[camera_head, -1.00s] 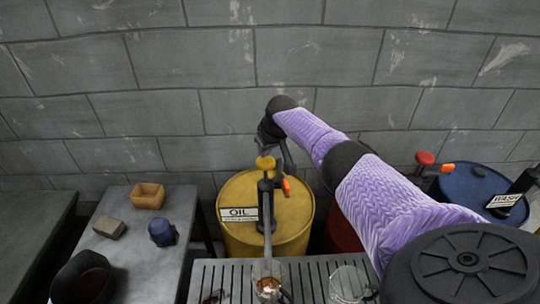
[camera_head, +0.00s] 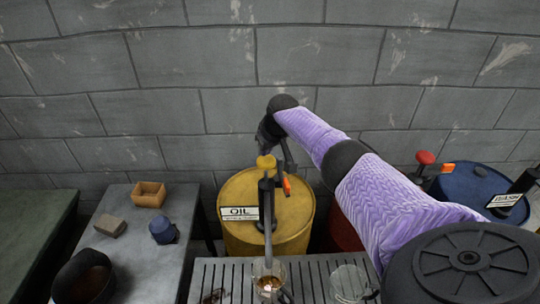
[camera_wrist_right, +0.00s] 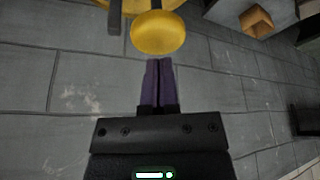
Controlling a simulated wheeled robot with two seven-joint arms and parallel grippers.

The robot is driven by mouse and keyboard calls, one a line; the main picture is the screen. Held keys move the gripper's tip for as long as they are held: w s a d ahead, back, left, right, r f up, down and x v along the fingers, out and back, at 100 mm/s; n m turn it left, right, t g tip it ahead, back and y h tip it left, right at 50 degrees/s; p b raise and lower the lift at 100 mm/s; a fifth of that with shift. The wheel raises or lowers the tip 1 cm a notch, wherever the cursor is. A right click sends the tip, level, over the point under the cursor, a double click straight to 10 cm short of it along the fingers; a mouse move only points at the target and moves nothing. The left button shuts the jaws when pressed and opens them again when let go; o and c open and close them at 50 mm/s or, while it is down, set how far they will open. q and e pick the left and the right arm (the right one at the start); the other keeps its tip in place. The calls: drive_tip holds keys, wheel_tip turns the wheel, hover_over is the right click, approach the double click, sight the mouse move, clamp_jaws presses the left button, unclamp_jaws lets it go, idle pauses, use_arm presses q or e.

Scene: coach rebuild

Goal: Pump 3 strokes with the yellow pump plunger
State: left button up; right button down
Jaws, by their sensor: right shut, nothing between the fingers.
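The yellow pump plunger knob (camera_head: 266,162) stands on top of the dark pump (camera_head: 267,200) of the yellow oil drum (camera_head: 293,215). The knob also shows in the right wrist view (camera_wrist_right: 158,33). My right gripper (camera_wrist_right: 159,64) is shut and empty, its fingertips close to the knob's edge; whether they touch it I cannot tell. In the head view the right arm reaches in from the right, and its hand is behind and above the knob. A glass jar (camera_head: 268,270) with some amber liquid stands under the pump's spout. My left gripper is not in view.
A slatted rack (camera_head: 225,268) carries the jar and a second clear glass (camera_head: 349,284). A blue drum (camera_head: 465,187) with a red-knobbed pump (camera_head: 425,158) is at right.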

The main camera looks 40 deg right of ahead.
sight(267, 160)
drive_tip(key=shift+f+b, duration=0.65)
drive_tip(key=shift+f, duration=0.35)
drive_tip(key=shift+f+b, duration=0.8)
drive_tip(key=shift+f, duration=0.25)
drive_tip(key=shift+f+b, duration=0.35)
drive_tip(key=shift+f, duration=0.1)
drive_tip(key=shift+f+b, duration=0.3)
drive_tip(key=shift+f, duration=0.15)
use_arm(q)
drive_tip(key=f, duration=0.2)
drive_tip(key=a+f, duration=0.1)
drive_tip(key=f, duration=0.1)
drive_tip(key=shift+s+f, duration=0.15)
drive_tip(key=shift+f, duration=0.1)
use_arm(e)
drive_tip(key=shift+s, duration=0.1)
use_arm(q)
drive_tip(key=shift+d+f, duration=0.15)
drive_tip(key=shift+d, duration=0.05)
use_arm(e)
drive_tip(key=shift+f, duration=0.2)
use_arm(q)
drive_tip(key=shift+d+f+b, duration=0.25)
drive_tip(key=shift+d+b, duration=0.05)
drive_tip(key=shift+b, duration=0.1)
use_arm(e)
drive_tip(key=shift+f, duration=0.25)
